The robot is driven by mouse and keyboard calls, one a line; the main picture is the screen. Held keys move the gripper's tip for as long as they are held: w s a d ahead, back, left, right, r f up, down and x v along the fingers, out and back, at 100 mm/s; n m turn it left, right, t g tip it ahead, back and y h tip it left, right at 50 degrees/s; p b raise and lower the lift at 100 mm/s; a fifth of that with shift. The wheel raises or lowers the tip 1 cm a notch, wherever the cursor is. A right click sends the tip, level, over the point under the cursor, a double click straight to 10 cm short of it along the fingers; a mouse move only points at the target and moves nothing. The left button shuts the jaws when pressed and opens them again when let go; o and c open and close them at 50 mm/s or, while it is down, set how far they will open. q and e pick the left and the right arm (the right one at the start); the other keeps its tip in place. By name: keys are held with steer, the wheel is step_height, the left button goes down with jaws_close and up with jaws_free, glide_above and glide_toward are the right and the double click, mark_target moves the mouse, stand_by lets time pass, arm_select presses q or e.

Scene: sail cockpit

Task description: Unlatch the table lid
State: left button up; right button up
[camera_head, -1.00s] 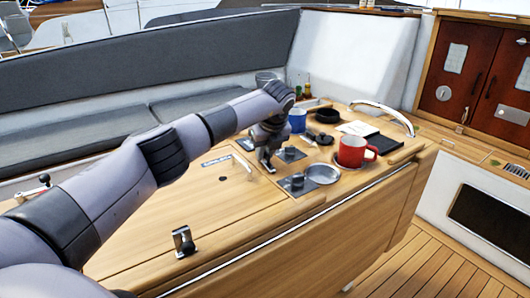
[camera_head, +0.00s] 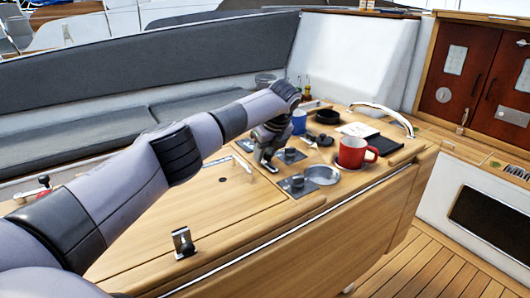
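The wooden table lid (camera_head: 175,210) lies flat and closed on the cockpit table, with a small dark hole in its top. A metal latch (camera_head: 183,242) stands at the lid's near edge. My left gripper (camera_head: 268,166) points down over the table near the lid's right end, beside dark square plates with knobs. Its fingers are small and partly merge with the fittings behind, so I cannot tell whether they are open or touching anything. My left arm covers the lid's left part. My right gripper is not in view.
Right of the gripper are a metal dish (camera_head: 322,174), a red mug (camera_head: 355,152), a blue mug (camera_head: 299,121), a black bowl (camera_head: 327,116) and a dark notebook (camera_head: 381,142). A curved rail (camera_head: 385,112) stands at the far end. A red-knobbed lever (camera_head: 43,181) is at far left.

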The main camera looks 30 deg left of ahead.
mark_target(271, 166)
arm_select(q)
steer(key=shift+r, duration=0.1)
steer(key=b+v, duration=0.1)
steer(key=v, duration=0.6)
stand_by(0.7)
